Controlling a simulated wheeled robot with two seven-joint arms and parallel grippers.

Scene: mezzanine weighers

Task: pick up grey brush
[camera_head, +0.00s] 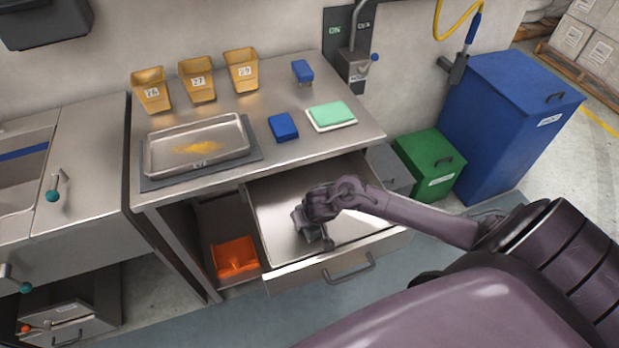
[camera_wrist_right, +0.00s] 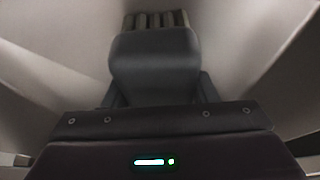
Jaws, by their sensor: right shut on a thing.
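The grey brush (camera_wrist_right: 154,62) shows in the wrist view as a dark grey block with a row of bristles at its far end. My right gripper (camera_wrist_right: 158,88) is shut on it, with a finger on each side. In the head view, my right gripper (camera_head: 314,224) is inside the open steel drawer (camera_head: 272,212), low over its floor. The brush is mostly hidden there by the gripper. My left gripper is not in view.
The steel bench (camera_head: 232,113) above the drawer carries a tray (camera_head: 160,171) with yellow powder, three yellow tubs, blue brushes or blocks and a green pad (camera_head: 330,114). An orange scoop (camera_head: 236,257) lies on the shelf left of the drawer. Green and blue bins stand at right.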

